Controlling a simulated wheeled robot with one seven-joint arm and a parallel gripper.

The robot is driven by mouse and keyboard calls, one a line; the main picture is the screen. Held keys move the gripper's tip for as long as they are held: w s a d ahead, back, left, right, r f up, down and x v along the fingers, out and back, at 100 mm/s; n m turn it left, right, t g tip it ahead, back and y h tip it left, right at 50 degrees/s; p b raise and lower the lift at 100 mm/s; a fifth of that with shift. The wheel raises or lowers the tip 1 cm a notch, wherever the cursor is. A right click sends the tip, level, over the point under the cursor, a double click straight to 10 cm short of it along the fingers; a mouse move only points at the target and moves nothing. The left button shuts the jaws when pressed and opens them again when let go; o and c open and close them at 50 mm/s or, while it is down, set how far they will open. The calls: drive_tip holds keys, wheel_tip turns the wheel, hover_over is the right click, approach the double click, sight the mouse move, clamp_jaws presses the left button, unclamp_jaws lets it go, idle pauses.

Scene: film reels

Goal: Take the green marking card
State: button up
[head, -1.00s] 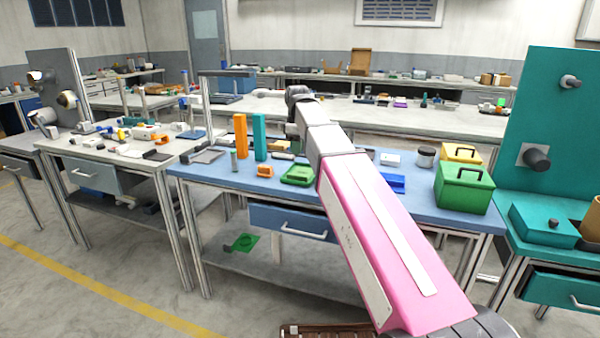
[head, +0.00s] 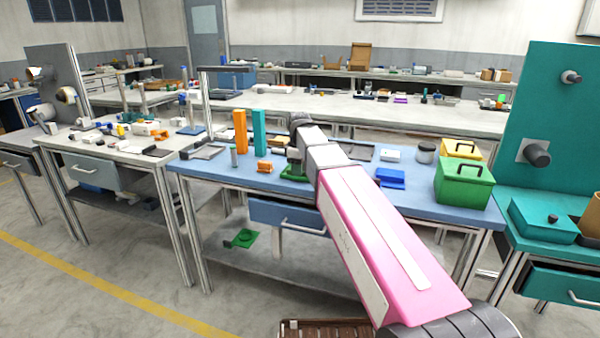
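A flat green square (head: 244,238) lies on the lower shelf under the blue table, with a small dark piece at its left edge. It may be the green marking card, but no marking is legible. A shallow green tray (head: 291,178) is on the blue tabletop, partly hidden by my arm. My gripper (head: 294,164) hangs down at the end of my pink arm, close over the tray. It is small and dark here, and I cannot tell whether its fingers are open or whether it touches anything.
The blue table (head: 225,172) holds an orange block (head: 240,132), a teal block (head: 259,132), a blue item (head: 390,177) and a green box (head: 463,186). A drawer (head: 290,216) sits above the shelf. The floor (head: 110,265) in front at left is clear.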

drive_tip(key=shift+f, duration=0.3)
clamp_jaws()
drive_tip(key=shift+r, duration=0.1)
drive_tip(key=shift+r, duration=0.45)
drive_tip(key=r, duration=0.3)
drive_tip(key=shift+s+r, duration=0.2)
drive_tip(key=shift+s, duration=0.05)
drive_tip(key=s+a+r, duration=0.3)
drive_tip(key=s+r, duration=0.3)
drive_tip(key=s, duration=0.4)
drive_tip(key=shift+s+a+r, duration=0.25)
drive_tip(key=shift+s+a, duration=0.05)
